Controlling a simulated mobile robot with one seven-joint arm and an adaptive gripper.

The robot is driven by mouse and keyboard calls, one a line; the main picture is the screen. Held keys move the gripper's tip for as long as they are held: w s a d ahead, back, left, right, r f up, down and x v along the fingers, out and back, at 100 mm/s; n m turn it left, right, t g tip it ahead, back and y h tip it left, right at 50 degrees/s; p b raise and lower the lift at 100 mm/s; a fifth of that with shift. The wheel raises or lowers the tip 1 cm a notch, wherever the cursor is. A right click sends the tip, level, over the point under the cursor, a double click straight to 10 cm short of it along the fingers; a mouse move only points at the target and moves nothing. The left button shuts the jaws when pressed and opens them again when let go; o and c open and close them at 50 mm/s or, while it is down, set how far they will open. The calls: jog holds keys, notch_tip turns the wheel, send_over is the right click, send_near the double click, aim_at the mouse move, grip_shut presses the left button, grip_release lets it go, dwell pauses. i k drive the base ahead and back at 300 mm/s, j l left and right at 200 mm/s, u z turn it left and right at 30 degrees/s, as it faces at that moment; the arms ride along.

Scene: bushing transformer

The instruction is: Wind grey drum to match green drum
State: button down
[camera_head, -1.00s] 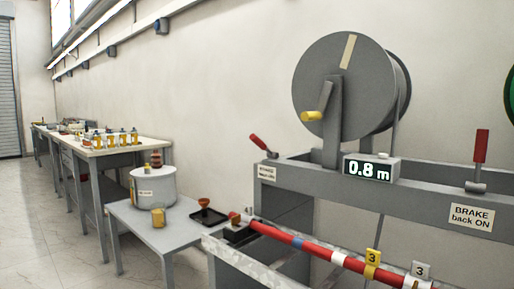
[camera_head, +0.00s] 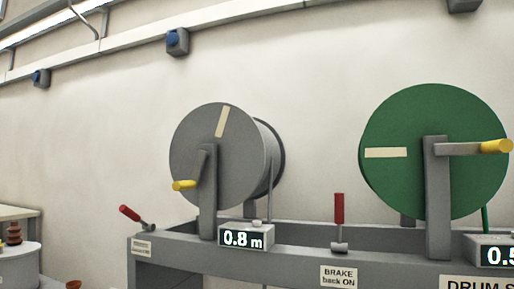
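The grey drum (camera_head: 222,165) stands on the left of the frame, with a cream stripe near its top and a crank with a yellow handle (camera_head: 185,185) pointing to the lower left. Its counter (camera_head: 243,238) reads 0.8 m. The green drum (camera_head: 400,185) stands to the right, with its cream stripe pointing left and its yellow crank handle (camera_head: 496,146) pointing right. Its counter (camera_head: 494,253) is cut off at the right edge; "0.5" shows. A red brake lever (camera_head: 130,213) by the grey drum leans left. Another red lever (camera_head: 339,210) stands upright between the drums. My gripper is not in view.
The grey drum frame (camera_head: 300,262) carries a label (camera_head: 339,276) reading "BRAKE back ON". A white round container (camera_head: 20,265) stands at the lower left. A wall rail with blue-topped boxes (camera_head: 177,41) runs above. No obstacle shows before the drums.

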aim_at(246, 143)
jog(key=i+j+z, duration=0.15)
jog(key=j+z, duration=0.7)
jog(key=j, duration=0.15)
jog(key=k+j+z, duration=0.1)
jog(key=j+z, duration=0.3)
jog(key=j, duration=0.8)
jog(key=k+j, duration=0.1)
jog(key=j, duration=1.4)
jog(key=k+j+z, duration=0.1)
jog(key=j, duration=0.6)
jog(key=z, duration=1.3)
